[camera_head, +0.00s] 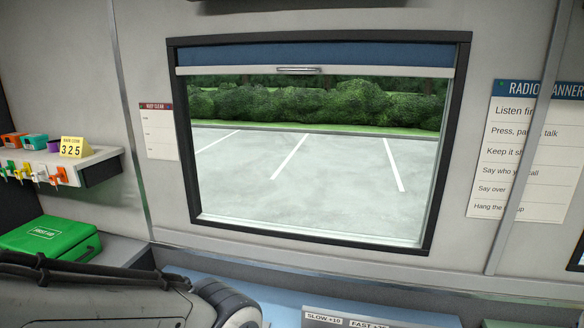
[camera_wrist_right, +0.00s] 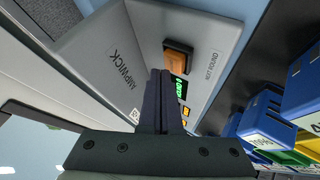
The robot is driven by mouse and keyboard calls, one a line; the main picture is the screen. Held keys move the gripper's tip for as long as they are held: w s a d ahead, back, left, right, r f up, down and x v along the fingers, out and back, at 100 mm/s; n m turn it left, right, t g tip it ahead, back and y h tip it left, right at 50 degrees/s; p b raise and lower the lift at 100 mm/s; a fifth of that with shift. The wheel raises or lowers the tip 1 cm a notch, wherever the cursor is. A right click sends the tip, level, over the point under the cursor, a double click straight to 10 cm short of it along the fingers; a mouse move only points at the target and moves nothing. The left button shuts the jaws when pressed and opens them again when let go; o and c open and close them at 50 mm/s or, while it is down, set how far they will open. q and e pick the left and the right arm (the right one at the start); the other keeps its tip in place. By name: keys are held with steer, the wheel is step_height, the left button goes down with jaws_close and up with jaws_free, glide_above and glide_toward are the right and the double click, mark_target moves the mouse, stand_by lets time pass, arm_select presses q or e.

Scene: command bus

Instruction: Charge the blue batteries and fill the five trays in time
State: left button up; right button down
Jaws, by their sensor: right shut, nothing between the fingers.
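In the right wrist view my right gripper (camera_wrist_right: 160,76) is shut and empty. Its dark fingertips are in front of a grey unit (camera_wrist_right: 115,50) marked AMPWICK, close to an orange square button (camera_wrist_right: 178,57); I cannot tell whether they touch it. A small green-lit display (camera_wrist_right: 180,90) is beside the fingers, partly hidden. Blue blocks, seemingly batteries (camera_wrist_right: 262,121), stand in a row at the right, cut off by the frame. In the head view a panel marked SLOW +10 and FAST (camera_head: 360,321) shows at the bottom edge. My left gripper is not in view. No trays can be made out.
In the head view a green first aid box (camera_head: 50,238) lies on the left counter. A framed window (camera_head: 320,241) and a radio sign (camera_head: 515,150) are on the wall.

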steer(key=shift+f, duration=0.35)
steer(key=shift+f+b, duration=0.2)
steer(key=shift+b, duration=0.1)
stand_by(0.3)
steer(key=shift+r+p, duration=0.6)
steer(key=shift+r, duration=0.1)
steer(key=shift+r, duration=0.1)
step_height(320, 180, up, 6)
steer(key=p, duration=0.5)
